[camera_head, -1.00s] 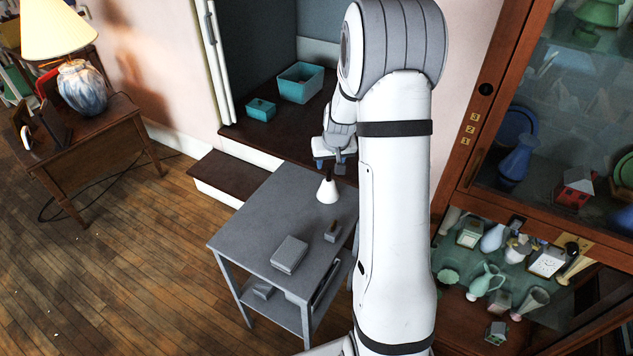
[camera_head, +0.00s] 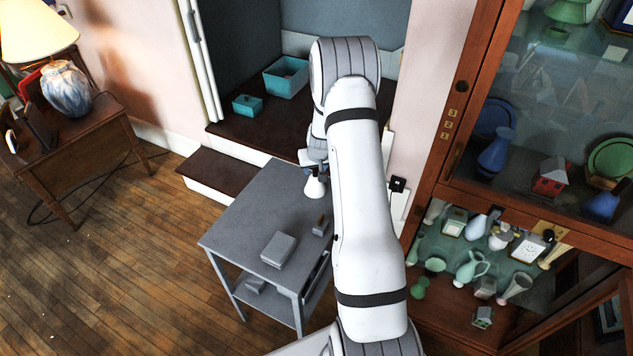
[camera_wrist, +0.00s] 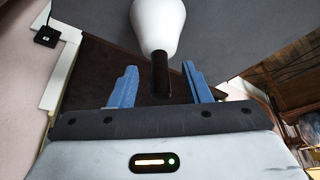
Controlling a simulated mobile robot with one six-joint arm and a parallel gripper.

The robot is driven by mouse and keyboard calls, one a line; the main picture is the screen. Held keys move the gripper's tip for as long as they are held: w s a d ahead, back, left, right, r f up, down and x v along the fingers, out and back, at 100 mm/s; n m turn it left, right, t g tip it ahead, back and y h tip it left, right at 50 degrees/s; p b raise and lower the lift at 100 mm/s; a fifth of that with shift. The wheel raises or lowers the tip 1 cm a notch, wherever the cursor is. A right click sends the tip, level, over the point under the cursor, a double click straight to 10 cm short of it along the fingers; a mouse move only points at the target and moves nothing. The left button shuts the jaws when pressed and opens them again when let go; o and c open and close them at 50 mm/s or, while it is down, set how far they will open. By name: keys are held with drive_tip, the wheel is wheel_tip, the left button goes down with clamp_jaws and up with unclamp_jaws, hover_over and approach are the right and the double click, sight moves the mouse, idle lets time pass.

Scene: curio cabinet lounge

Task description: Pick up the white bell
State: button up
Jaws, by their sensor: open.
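The white bell (camera_head: 315,187) stands upright on the far part of the grey cart's top (camera_head: 247,215). In the wrist view the white bell (camera_wrist: 158,25) shows its dark handle pointing toward my gripper. My gripper (camera_wrist: 156,80) is open, with one blue finger on each side of the handle's end and gaps on both sides. The white body of the bell lies beyond the fingertips. In the head view my gripper (camera_head: 314,168) is right at the top of the bell, partly hidden by my arm.
A grey box (camera_head: 278,249) and a small grey item (camera_head: 321,225) lie on the cart's near part. Two teal boxes (camera_head: 286,76) (camera_head: 247,105) sit in the dark-floored alcove behind. A glass cabinet (camera_head: 455,110) full of curios stands at the right. A lamp table (camera_head: 75,150) stands at the left.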

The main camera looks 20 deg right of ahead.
drive_tip(key=shift+w+f, duration=0.1)
drive_tip(key=shift+f, duration=0.2)
clamp_jaws()
idle(0.5)
